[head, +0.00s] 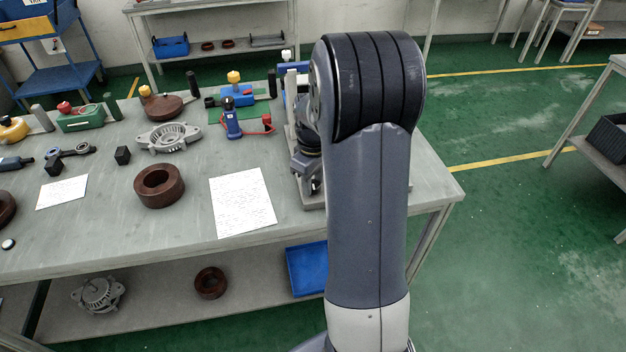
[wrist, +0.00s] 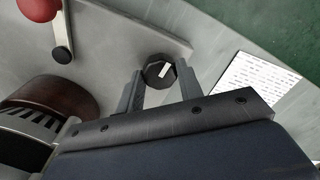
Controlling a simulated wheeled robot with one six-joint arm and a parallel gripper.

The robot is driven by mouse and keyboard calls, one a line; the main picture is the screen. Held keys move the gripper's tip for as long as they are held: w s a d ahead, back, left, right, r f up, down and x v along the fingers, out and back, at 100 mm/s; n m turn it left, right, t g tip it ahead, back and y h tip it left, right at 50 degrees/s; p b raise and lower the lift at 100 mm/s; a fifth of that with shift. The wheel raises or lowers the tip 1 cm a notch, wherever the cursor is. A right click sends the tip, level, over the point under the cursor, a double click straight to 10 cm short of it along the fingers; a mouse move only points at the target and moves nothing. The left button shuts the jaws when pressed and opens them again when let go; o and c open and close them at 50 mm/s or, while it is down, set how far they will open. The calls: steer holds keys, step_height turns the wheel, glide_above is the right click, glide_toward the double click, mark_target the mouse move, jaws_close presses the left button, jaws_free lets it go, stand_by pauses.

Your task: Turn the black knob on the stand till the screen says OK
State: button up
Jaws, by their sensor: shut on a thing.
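The black knob (wrist: 153,72), many-sided with a white pointer mark, shows in the wrist view between the two fingers of my gripper (wrist: 161,76). The fingers are shut on the knob, one on each side. The white mark slants up to the right. In the head view the grey stand (head: 293,112) is at the right end of the table, mostly behind my arm. The knob cannot be made out there, and no screen face or reading can be seen in either view.
The grey table (head: 110,235) holds a brown ring (head: 159,186), a grey housing (head: 168,137), a white sheet (head: 242,201), and a blue fixture with a red handle (head: 232,120). A red ball lever (wrist: 62,40) is at the wrist view's upper left. Green floor lies clear at right.

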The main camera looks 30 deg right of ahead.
mark_target(313, 184)
steer(key=m, duration=0.5)
steer(key=shift+m, duration=0.4)
steer(key=m, duration=0.5)
stand_by(0.4)
steer(key=o, duration=1)
steer(key=shift+r, duration=0.1)
step_height(313, 184, up, 11)
steer(key=shift+b, duration=0.4)
